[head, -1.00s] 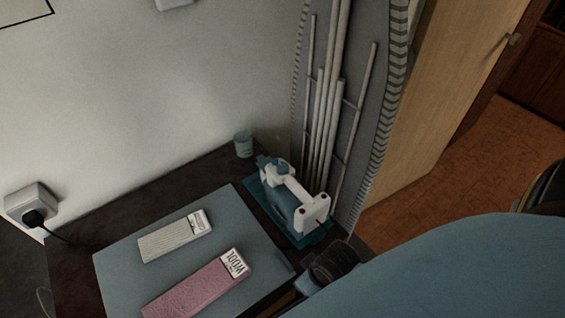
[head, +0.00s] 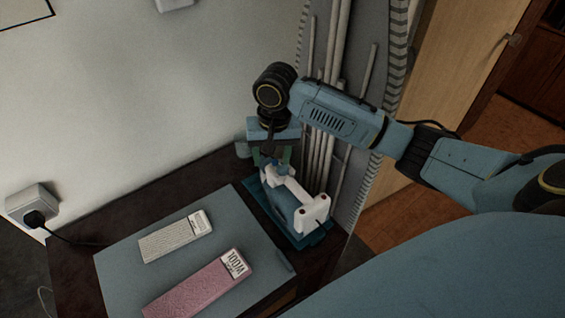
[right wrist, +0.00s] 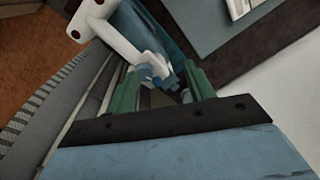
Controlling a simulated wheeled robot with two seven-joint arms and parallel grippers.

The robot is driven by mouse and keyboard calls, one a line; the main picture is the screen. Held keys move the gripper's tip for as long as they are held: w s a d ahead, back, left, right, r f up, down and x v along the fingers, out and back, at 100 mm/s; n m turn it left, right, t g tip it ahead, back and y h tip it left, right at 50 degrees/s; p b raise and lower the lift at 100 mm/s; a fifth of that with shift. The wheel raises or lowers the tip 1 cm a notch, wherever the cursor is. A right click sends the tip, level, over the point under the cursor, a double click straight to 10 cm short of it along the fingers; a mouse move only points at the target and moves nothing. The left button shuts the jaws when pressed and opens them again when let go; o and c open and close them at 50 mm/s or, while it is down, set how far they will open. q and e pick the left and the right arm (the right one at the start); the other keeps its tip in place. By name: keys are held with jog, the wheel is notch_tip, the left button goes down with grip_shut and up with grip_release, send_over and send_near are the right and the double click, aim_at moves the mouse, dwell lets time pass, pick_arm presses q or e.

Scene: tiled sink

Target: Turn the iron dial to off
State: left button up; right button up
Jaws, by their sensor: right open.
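The iron (head: 290,196) is white and blue and rests on a teal base on the dark tabletop in the head view. My right gripper (head: 269,156) comes down over the iron's far end and hides that end there. In the right wrist view the white handle of the iron (right wrist: 118,36) runs toward the gap between my open green fingers (right wrist: 162,84). A small blue part, likely the dial (right wrist: 150,78), sits between the fingers. I cannot tell whether a finger touches it, nor read its setting. My left gripper is not in view.
An ironing board (head: 350,120) leans upright behind the iron. A blue-grey board (head: 130,262) holds a pale box (head: 175,237) and a pink box (head: 196,286). A wall socket (head: 32,202) with a plug is at the left.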

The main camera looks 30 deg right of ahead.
aim_at(283, 167)
jog(key=w+d+r+m, duration=0.2)
jog(key=d+r+m, duration=0.15)
jog(key=r, duration=0.25)
jog(key=shift+n+g+h, duration=0.3)
jog(key=shift+n, duration=0.15)
jog(key=f, duration=0.4)
jog(key=f+b, duration=0.1)
jog(key=f, duration=0.4)
jog(key=f+b, duration=0.1)
jog(key=f, duration=0.3)
jog(key=shift+s+d+f, duration=0.1)
jog(key=shift+d+f, duration=0.1)
jog(key=shift+d, duration=0.15)
jog(key=c, duration=1)
